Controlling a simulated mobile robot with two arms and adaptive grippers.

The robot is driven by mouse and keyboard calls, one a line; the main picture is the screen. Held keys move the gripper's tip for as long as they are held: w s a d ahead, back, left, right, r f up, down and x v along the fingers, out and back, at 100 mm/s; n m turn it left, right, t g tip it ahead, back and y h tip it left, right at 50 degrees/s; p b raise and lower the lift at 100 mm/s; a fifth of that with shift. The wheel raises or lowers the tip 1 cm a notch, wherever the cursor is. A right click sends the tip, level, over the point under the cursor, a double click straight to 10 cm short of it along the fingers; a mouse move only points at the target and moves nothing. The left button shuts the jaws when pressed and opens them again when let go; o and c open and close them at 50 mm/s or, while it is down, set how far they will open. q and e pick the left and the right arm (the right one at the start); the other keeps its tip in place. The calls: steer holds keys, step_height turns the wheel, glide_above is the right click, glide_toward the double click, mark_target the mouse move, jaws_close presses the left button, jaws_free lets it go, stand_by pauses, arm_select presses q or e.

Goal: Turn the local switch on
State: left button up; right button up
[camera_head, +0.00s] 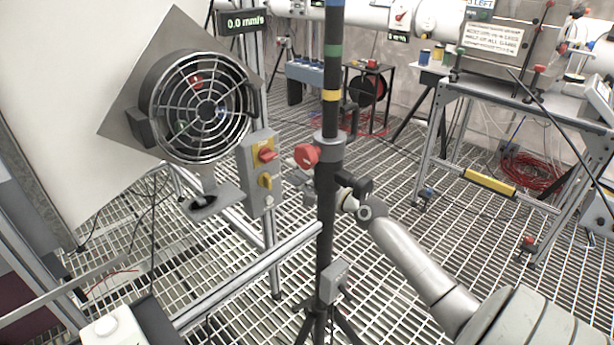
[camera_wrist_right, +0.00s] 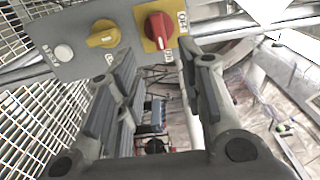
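A grey switch box (camera_head: 258,175) stands on a post right of a caged fan. It carries a red rotary knob (camera_head: 267,155) on a yellow plate and a yellow knob (camera_head: 265,181) below. In the right wrist view the red knob (camera_wrist_right: 158,27), yellow knob (camera_wrist_right: 103,34) and a pale round button (camera_wrist_right: 63,52) show along the box. A label beside the red knob seems to read OFF. My right gripper (camera_wrist_right: 165,70) is open and empty, its fingers pointing toward the box, with the red knob just beyond the gap. In the head view the pole partly hides this gripper. My left gripper is not in view.
A dark pole (camera_head: 326,215) with coloured bands and a red clamp knob (camera_head: 307,155) stands in front of my right gripper. The caged fan (camera_head: 205,105) is left of the box. A metal rail (camera_head: 250,275) runs below. A workbench (camera_head: 500,100) stands back right.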

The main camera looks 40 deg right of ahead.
steer(key=shift+s+d, duration=0.1)
steer(key=shift+s, duration=1.5)
